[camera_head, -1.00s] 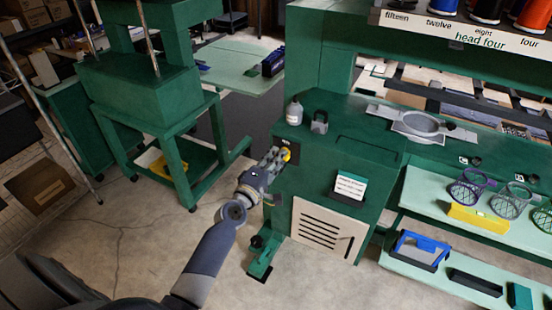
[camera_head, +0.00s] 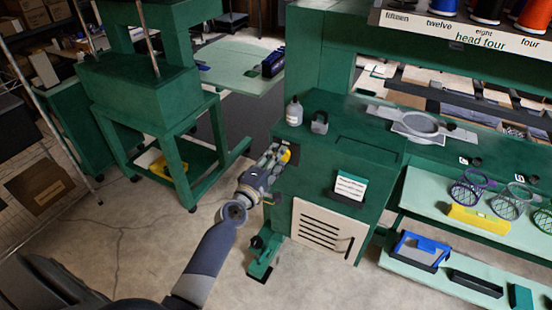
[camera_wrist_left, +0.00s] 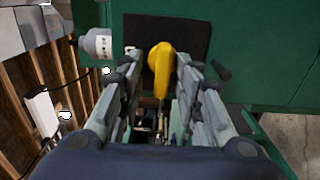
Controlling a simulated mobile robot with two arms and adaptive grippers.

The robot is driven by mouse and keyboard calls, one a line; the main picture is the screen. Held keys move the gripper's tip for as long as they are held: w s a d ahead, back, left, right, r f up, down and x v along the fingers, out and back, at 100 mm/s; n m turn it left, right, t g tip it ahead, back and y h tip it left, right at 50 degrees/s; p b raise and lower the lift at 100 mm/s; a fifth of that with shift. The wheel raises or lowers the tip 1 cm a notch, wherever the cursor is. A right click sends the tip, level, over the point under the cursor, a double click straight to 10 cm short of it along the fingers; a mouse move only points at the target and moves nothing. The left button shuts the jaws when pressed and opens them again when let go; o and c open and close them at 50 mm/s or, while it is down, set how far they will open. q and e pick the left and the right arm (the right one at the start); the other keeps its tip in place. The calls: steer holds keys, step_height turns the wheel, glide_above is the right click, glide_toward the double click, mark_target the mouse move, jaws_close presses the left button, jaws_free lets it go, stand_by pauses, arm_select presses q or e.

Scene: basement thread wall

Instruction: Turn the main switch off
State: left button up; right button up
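The main switch shows in the left wrist view as a yellow knob (camera_wrist_left: 160,62) on a black plate (camera_wrist_left: 192,36) fixed to the green machine. In the head view only part of the yellow knob (camera_head: 286,156) shows behind my left gripper (camera_head: 275,156). In the left wrist view the fingers of my left gripper (camera_wrist_left: 160,68) are apart, one on each side of the knob, with narrow gaps visible. Whether a fingertip touches the knob is unclear. The knob's markings are hidden. My right gripper is not in view.
A bottle (camera_head: 294,112) and a grey padlock-shaped item (camera_head: 320,122) stand on the green machine (camera_head: 340,150) above the switch. A card holder (camera_head: 350,187) and a vented panel (camera_head: 325,230) are on its front. A green pedal (camera_head: 264,257) sits on the floor below.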

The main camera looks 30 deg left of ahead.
arm_select(q)
steer(key=shift+f, duration=0.1)
steer(key=s, duration=1.2)
steer(key=s+d+f+m+g, duration=0.2)
steer(key=s+f+m+g, duration=0.15)
steer(key=f, duration=0.75)
steer(key=s+d+f+m+g, duration=0.15)
steer(key=s+f, duration=0.25)
steer(key=f, duration=0.7)
steer(key=s+d+f+m+g, duration=0.1)
steer(key=s+f+m+g, duration=0.25)
steer(key=f, duration=0.65)
steer(key=s+d+f+m+g, duration=0.1)
steer(key=s+f+m+g, duration=0.1)
steer(key=s+f+m, duration=0.2)
steer(key=s+d+f+m+g, duration=0.1)
steer(key=s+f+m+g, duration=0.2)
steer(key=s+f, duration=0.7)
steer(key=s+d+f+m+g, duration=0.1)
steer(key=s+f+m+g, duration=0.2)
steer(key=s, duration=1.5)
step_height(320, 180, down, 4)
steer(key=shift+s+f+m, duration=0.15)
steer(key=shift+s+m, duration=0.25)
steer(key=shift+m, duration=0.75)
